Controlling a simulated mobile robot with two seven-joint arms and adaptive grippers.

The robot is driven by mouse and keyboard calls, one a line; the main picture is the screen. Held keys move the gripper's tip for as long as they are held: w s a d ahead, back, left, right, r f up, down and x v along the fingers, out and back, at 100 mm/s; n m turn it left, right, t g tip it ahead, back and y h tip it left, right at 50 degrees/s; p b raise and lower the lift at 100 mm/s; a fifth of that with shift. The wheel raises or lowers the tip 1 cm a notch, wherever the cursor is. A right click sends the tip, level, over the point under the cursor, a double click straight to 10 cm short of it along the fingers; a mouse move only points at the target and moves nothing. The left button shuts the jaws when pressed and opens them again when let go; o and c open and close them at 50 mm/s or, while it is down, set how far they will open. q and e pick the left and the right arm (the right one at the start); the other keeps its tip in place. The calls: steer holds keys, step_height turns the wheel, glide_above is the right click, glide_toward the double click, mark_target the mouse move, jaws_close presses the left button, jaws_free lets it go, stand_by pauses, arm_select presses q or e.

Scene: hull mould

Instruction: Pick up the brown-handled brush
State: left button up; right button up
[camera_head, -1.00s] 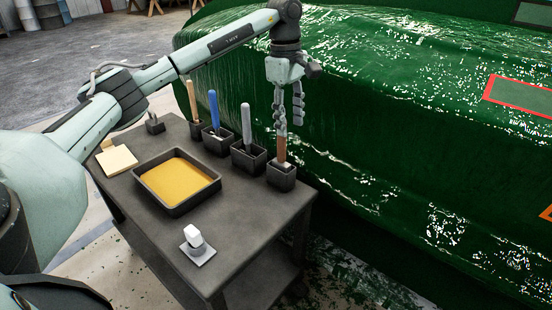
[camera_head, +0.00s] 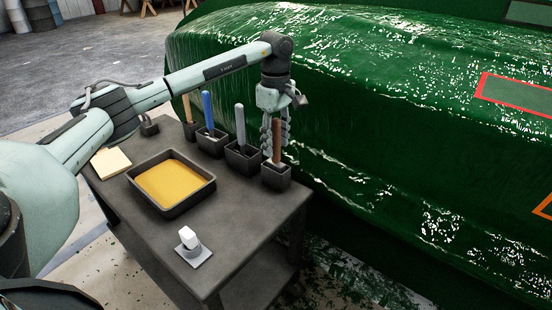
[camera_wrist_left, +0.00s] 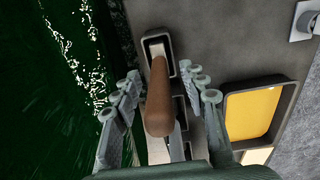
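The brown-handled brush (camera_head: 277,142) stands upright in the dark holder cup (camera_head: 276,177) at the table's right corner. Its handle also shows end-on in the left wrist view (camera_wrist_left: 159,100). My left gripper (camera_head: 274,142) points down over it, with its fingers on both sides of the handle. In the left wrist view the gripper (camera_wrist_left: 164,84) is open, and gaps show between the fingers and the handle. The brush's lower end is hidden in the cup. My right gripper is not in view.
Blue-handled (camera_head: 207,109), grey-handled (camera_head: 240,124) and tan-handled (camera_head: 187,108) brushes stand in a row left of it. A yellow-filled tray (camera_head: 209,190) and a white object (camera_head: 189,237) are on the dark table (camera_head: 240,235). The green hull (camera_head: 400,130) rises close behind the holders.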

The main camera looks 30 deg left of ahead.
arm_select(q)
jaws_close()
steer(key=shift+r, duration=0.15)
